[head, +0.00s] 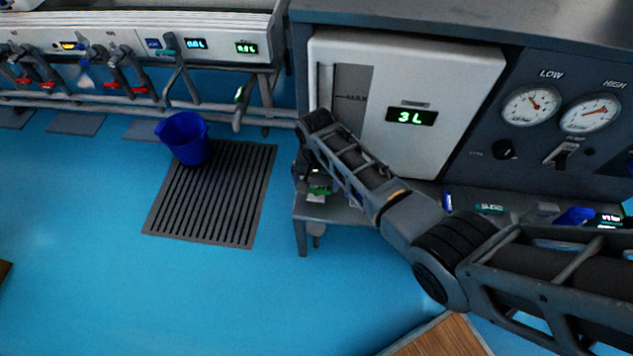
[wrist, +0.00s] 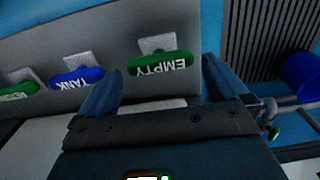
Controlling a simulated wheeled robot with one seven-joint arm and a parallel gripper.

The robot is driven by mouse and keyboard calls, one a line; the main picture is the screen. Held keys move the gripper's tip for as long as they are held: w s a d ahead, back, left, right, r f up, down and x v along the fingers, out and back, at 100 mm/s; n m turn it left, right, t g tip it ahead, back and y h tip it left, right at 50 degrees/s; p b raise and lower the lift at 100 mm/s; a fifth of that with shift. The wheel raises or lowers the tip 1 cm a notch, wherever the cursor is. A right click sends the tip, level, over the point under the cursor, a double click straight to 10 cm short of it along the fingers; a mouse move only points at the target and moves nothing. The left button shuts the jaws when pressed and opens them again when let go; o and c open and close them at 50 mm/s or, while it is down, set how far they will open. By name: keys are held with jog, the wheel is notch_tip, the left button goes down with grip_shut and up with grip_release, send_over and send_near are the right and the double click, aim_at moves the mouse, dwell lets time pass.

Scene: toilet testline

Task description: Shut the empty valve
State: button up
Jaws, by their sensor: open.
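The empty valve has a green handle (wrist: 160,63) marked EMPTY, upside down in the wrist view, on a light square mount on a grey panel. My gripper (wrist: 163,72) is open, with one finger on either side of the green handle in that view. Whether the fingers touch it I cannot tell. In the head view my gripper (head: 303,172) is low at the left end of the grey bench, and a small green piece (head: 320,189) shows beside it; the lettering there is too small to read.
A blue TANK handle (wrist: 77,77) and another green handle (wrist: 15,92) sit left of the empty valve. A blue bucket (head: 184,139) stands on a floor grate (head: 212,205). A white tank box reading 3 L (head: 455,95) and gauges (head: 531,106) are behind my arm.

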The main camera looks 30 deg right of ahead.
aim_at(316, 189)
notch_tip(316, 189, up, 6)
jog(key=shift+f+p, duration=0.15)
jog(key=shift+p, duration=0.45)
